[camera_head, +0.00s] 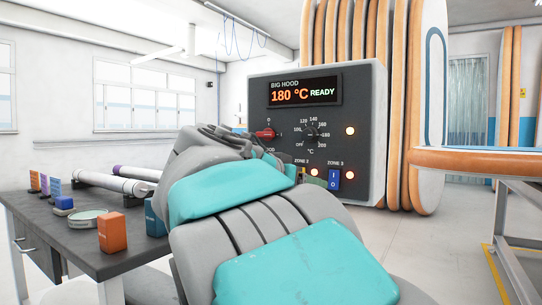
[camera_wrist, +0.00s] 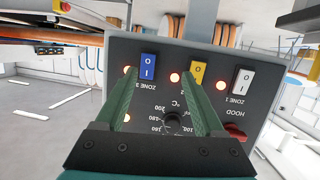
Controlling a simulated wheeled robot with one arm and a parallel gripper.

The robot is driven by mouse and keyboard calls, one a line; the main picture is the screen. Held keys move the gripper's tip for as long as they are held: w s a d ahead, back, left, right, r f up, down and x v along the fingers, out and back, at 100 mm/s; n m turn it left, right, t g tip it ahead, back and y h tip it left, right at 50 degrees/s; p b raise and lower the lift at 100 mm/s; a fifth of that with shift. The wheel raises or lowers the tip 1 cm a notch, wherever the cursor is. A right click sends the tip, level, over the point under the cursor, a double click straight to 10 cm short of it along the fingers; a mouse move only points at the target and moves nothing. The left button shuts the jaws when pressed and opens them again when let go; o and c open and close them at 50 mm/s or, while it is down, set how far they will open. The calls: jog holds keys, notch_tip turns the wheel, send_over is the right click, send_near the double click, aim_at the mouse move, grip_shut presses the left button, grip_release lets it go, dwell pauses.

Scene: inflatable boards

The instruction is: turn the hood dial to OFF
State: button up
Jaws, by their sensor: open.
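The hood control panel (camera_head: 340,185) is a dark grey box whose display (camera_head: 304,91) reads "BIG HOOD 180 °C READY". Its black temperature dial (camera_head: 311,134) has a printed scale with OFF at lower left; its exact pointer position is too small to read. In the wrist view, where the panel is upside down, the dial (camera_wrist: 172,123) shows between the fingers. A red knob (camera_head: 266,133) marked HOOD sits left of the dial. My gripper (camera_wrist: 160,76) is open, its two green fingers apart and empty in front of the panel.
Zone switches, blue (camera_wrist: 148,66), yellow (camera_wrist: 197,73) and white (camera_wrist: 243,80), sit close to the fingers, with lit orange lamps around them. A dark table (camera_head: 75,235) with small boxes stands at left. An orange-edged board (camera_head: 475,160) on a metal frame stands at right.

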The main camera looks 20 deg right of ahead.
aim_at(306, 135)
jog(key=w+a+r+m+t+h, duration=0.1)
jog(key=a+r+m, duration=0.1)
jog(key=r, duration=0.3)
jog(key=w+a+r+m+t+h, duration=0.1)
jog(key=w+a+r, duration=0.1)
jog(key=r, duration=0.3)
jog(key=x, duration=0.7)
jog(key=shift+d+r, duration=0.2)
jog(key=shift+d, duration=0.25)
grip_shut()
